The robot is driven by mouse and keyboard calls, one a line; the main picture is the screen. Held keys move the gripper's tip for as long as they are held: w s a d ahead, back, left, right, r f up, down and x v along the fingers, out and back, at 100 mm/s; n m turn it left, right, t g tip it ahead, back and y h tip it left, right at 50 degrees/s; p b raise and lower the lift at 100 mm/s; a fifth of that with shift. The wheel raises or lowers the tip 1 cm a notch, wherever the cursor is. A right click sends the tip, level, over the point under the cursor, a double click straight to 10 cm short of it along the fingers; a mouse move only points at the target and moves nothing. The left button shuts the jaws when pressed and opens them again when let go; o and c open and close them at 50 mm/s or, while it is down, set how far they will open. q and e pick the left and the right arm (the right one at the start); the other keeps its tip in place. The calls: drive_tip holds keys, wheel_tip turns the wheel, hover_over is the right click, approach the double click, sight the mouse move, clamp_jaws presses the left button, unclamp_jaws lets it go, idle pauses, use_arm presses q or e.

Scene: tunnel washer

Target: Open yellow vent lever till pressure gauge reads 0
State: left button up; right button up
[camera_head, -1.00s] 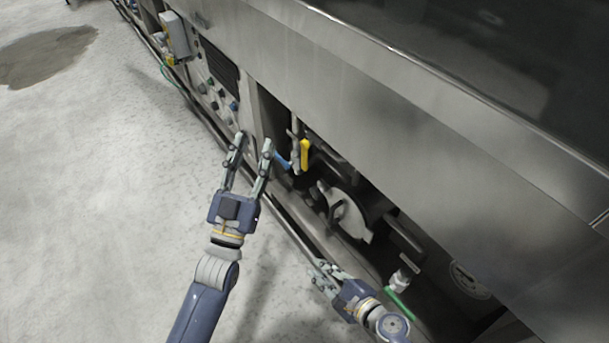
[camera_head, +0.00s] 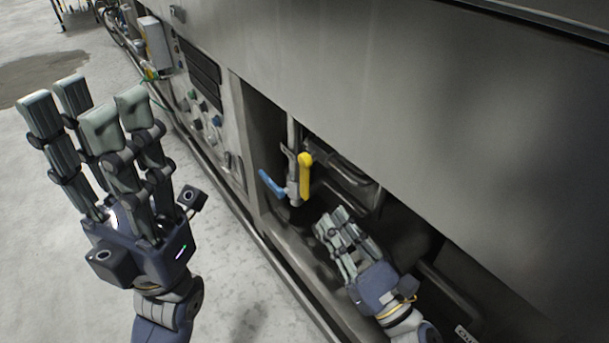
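The yellow vent lever (camera_head: 305,174) is inside the open bay of the machine. It points roughly up and down, next to an upright metal pipe (camera_head: 291,135). My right gripper (camera_head: 332,222) is inside the bay, below and to the right of the lever, apart from it in the picture. Whether its fingers are open or shut is unclear. My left gripper (camera_head: 88,106) is large and close to the camera at the left. Its fingers point up and stand apart, with nothing between them. No pressure gauge face can be made out.
A blue lever (camera_head: 271,185) sticks out to the left of the pipe. The steel cover (camera_head: 400,110) overhangs the bay. A control panel (camera_head: 205,105) and a grey box (camera_head: 155,44) are further left. The floor (camera_head: 35,165) at left is clear.

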sight(308, 186)
drive_tip(key=x, duration=1)
drive_tip(key=shift+w+a+r, duration=0.2)
clamp_jaws()
